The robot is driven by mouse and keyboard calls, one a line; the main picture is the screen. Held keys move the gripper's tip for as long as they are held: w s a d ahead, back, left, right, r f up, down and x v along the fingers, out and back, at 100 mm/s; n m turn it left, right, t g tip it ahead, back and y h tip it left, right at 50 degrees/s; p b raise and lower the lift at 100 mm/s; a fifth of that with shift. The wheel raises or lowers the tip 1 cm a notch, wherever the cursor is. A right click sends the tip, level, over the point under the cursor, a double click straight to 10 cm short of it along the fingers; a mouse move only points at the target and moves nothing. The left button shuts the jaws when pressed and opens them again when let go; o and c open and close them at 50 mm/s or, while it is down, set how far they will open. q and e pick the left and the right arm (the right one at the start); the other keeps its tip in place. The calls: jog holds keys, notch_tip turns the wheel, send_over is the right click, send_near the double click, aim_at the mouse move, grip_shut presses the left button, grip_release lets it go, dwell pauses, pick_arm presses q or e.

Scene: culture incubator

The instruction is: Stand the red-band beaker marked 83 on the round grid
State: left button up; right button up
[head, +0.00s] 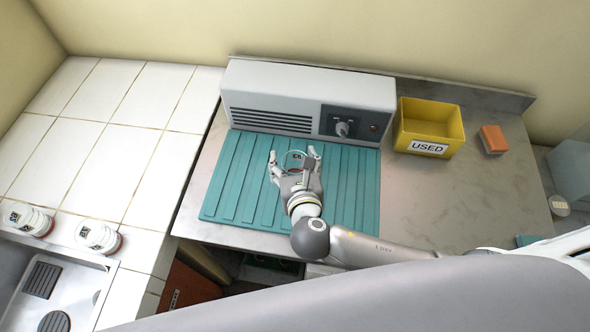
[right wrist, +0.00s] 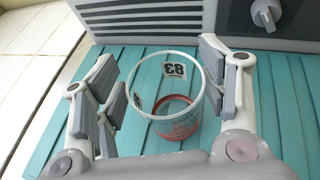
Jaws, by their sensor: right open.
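The clear beaker (right wrist: 176,115) marked 83 has a red band near its base. It appears to stand upright on the teal ribbed mat (head: 232,170). In the head view the beaker (head: 293,157) is partly hidden by my right gripper (head: 294,160). The right gripper is open, with one finger on each side of the beaker; in the right wrist view (right wrist: 172,92) a gap shows at the right finger. A dark round grid (head: 55,322) lies at the lower left, cut by the picture's edge, beside a dark square grid (head: 42,280). My left gripper is not in view.
A grey box with vents and a knob (head: 300,90) stands behind the mat. A yellow bin marked USED (head: 428,148) and an orange block (head: 493,139) are to the right. Two white-and-red containers (head: 98,236) (head: 28,219) lie on the white tiles near the sink.

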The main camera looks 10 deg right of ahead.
aim_at(293, 154)
jog(key=x, duration=0.3)
jog(key=shift+w+d+f+p, duration=0.1)
jog(key=shift+w+d+p, duration=0.1)
jog(key=shift+p, duration=0.1)
jog(key=shift+w+f, duration=0.15)
jog(key=shift+w, duration=0.05)
jog(key=shift+c, duration=1)
jog(key=c, duration=0.6)
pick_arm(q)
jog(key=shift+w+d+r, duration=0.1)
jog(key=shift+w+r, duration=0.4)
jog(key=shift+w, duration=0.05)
pick_arm(e)
jog(key=shift+c, duration=0.5)
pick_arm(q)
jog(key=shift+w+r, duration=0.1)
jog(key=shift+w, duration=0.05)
